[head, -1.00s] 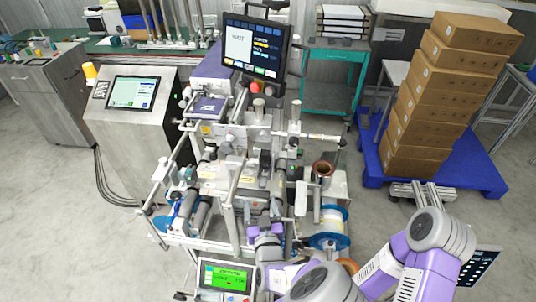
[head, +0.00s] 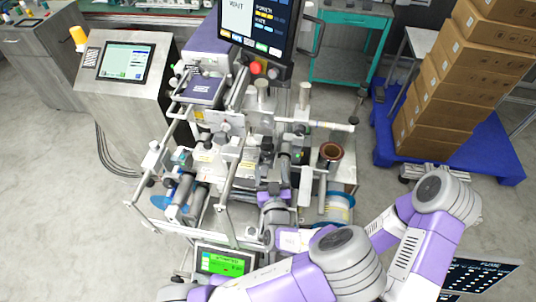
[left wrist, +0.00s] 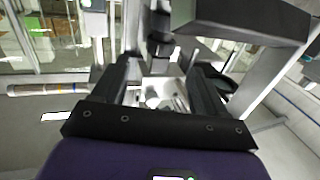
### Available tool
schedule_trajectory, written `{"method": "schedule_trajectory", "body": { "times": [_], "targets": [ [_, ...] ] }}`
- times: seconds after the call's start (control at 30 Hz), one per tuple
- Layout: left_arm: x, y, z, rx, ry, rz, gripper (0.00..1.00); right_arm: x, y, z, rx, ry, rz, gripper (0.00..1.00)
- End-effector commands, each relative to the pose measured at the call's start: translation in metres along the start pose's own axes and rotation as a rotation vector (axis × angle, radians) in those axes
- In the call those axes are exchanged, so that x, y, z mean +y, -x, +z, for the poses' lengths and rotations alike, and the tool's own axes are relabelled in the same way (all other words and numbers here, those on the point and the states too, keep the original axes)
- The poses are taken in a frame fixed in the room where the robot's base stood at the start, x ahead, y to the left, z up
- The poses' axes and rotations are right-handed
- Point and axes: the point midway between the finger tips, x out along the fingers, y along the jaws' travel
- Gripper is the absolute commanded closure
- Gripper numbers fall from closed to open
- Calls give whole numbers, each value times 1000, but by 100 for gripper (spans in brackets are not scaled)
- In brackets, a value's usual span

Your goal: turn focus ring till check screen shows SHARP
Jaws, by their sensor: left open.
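The large dark monitor (head: 256,22) at the top of the head view shows a white panel that seems to read WAIT; its top is cut off. I cannot tell for sure which display is the check screen, and SHARP is not readable anywhere. I cannot pick out the focus ring among the machine's parts. My left gripper (head: 272,190) is at the machine's front, partly hidden by its own arm. In the left wrist view my left gripper (left wrist: 160,88) has its dark fingers spread, with pale machine parts beyond them. My right gripper is not visible.
A small green-lit screen (head: 225,262) stands low in front, and a console screen (head: 126,61) is at left. Rails and rods surround the machine. A copper-coloured roll (head: 330,153) and a blue-flanged spool (head: 339,208) sit at right. Stacked boxes (head: 445,90) stand on a blue pallet (head: 490,165).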

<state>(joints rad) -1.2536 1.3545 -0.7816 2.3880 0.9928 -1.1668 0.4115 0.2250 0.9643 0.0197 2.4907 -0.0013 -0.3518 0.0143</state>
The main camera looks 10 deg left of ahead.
Motion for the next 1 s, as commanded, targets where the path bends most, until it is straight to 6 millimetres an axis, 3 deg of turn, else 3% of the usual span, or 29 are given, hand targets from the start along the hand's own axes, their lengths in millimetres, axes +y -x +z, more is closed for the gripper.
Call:
{"method": "schedule_trajectory", "body": {
  "times": [0.03,0.2,0.4,0.83,1.0],
  "targets": [
    [-1,0,14,-2,-5,-1,27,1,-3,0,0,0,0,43],
    [-1,-37,8,2,2,-4,27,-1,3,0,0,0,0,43],
    [-1,-65,8,-1,1,-2,27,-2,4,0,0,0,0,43],
    [0,-75,8,-1,0,0,27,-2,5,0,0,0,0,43],
    [0,-75,8,-1,0,-1,52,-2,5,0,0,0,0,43]
  ]
}}
